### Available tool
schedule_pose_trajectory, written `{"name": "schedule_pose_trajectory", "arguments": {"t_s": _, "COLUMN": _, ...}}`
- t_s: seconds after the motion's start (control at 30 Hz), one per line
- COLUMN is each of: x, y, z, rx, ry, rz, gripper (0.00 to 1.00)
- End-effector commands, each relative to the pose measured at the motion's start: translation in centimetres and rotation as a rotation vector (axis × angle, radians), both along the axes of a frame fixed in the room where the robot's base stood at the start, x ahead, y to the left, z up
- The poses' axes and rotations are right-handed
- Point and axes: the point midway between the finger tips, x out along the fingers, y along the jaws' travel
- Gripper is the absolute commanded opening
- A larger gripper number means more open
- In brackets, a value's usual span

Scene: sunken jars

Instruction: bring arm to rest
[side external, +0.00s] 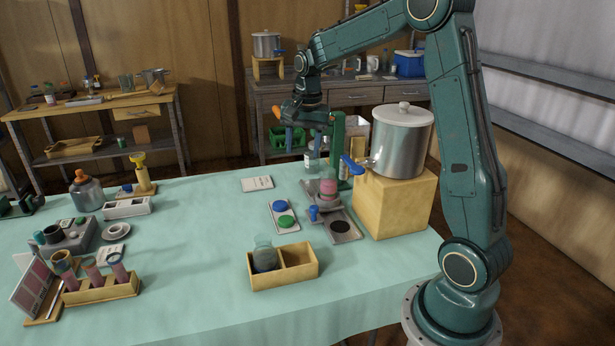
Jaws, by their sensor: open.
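My arm rises from the right end of the table and reaches over the back of the workspace. My gripper (304,138) hangs pointing down, open, above the table's back edge beside a green upright post (338,150). I see nothing between its fingers, though they are small and partly lost against the background. A glass jar (264,256) with dark contents stands in the left compartment of a wooden two-part box (285,279); the right compartment looks empty. A pink-filled jar (328,188) stands at the foot of the green post.
A large steel pot (402,140) with a blue-handled tap stands on a wooden block (397,204). A pad with blue and green lids (281,213) and a metal drip tray (341,228) lie nearby. A rack of tubes (100,288) stands front left. The table's middle is clear.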

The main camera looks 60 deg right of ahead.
Motion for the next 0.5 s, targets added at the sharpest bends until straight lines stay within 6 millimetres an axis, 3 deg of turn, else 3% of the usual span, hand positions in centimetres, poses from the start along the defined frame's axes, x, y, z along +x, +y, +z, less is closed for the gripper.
{"name": "schedule_pose_trajectory", "arguments": {"t_s": 0.2, "x": -2.6, "y": 4.6, "z": 3.6, "rx": -0.041, "ry": -0.047, "rz": 0.19, "gripper": 0.5}}
{"name": "schedule_pose_trajectory", "arguments": {"t_s": 0.5, "x": -7.1, "y": 10.0, "z": 6.7, "rx": -0.101, "ry": -0.106, "rz": 0.444, "gripper": 0.5}}
